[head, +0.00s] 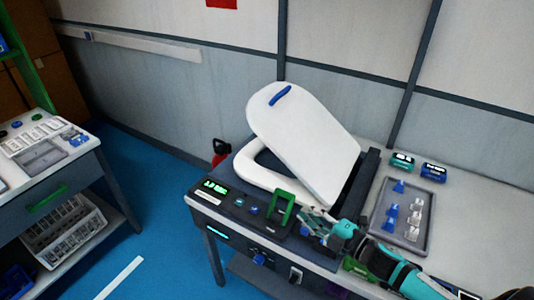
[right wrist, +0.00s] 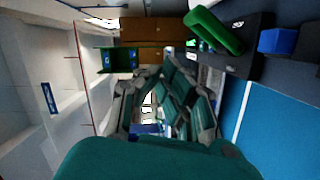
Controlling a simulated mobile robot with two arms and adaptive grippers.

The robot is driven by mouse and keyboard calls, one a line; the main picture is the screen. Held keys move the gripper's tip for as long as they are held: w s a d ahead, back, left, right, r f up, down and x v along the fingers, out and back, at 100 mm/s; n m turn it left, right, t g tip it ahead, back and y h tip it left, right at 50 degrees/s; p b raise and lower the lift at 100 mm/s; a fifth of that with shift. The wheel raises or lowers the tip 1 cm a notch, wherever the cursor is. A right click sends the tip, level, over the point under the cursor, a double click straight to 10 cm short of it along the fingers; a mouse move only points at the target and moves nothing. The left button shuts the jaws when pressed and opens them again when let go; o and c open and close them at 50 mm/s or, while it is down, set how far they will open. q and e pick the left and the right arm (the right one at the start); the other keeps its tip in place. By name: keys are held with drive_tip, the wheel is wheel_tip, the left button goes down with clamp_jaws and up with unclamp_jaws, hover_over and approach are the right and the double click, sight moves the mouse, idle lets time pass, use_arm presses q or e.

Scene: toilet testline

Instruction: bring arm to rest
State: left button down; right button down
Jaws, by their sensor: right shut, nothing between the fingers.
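My right arm (head: 392,270) comes in from the lower right in the head view, teal and black. Its right gripper (head: 316,222) is shut and empty, above the front right of the test bench, just right of the green handle (head: 281,207). My left gripper is out of view.
A grey tray (head: 428,212) with blue and white parts lies right of the toilet. Two small display boxes (head: 402,161) (head: 433,171) stand behind it. A side table (head: 82,165) is at the left, with blue floor between. A wall closes off the back.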

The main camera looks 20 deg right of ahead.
drive_tip(key=s+a+f+m+g+h, duration=0.2)
drive_tip(key=s+a+m+g, duration=0.15)
drive_tip(key=s+m, duration=0.3)
drive_tip(key=s+a+f+m+g+h, duration=0.2)
drive_tip(key=s+f+m+g+h, duration=0.1)
drive_tip(key=s+m+g, duration=0.4)
drive_tip(key=s+a+f+m+g+h, duration=0.25)
drive_tip(key=s+m, duration=0.25)
drive_tip(key=s, duration=0.4)
wheel_tip(320, 180, down, 28)
drive_tip(key=s+r+b, duration=0.1)
drive_tip(key=b, duration=0.1)
drive_tip(key=s+d+f+n+g, duration=0.1)
drive_tip(key=s+d+f, duration=0.1)
drive_tip(key=s+f, duration=1.4)
drive_tip(key=shift+s+d+f+g+b, duration=0.3)
drive_tip(key=shift+f, duration=0.3)
